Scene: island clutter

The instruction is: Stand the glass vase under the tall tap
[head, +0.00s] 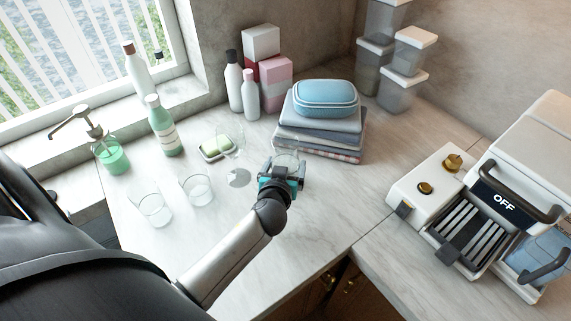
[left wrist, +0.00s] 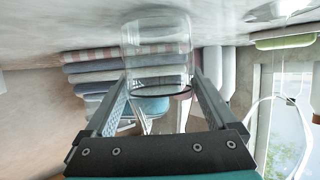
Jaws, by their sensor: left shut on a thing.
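My left gripper (head: 283,173) is shut on a clear glass vessel (head: 287,158) over the counter, in front of the folded towels. In the left wrist view the vessel (left wrist: 157,48) is a plain, see-through cylinder between the two fingers (left wrist: 160,82). I cannot tell for sure whether it is the vase or a tumbler, nor whether its base touches the counter. No tall tap can be made out in either view. My right gripper is not in view.
Two clear tumblers (head: 153,208) (head: 196,187) and a stemmed glass (head: 231,140) stand left of my gripper. A soap dish (head: 215,148), pump dispenser (head: 110,155) and bottles (head: 164,128) are behind. Towels (head: 318,138) carry a blue case (head: 325,97). The front-middle counter is clear.

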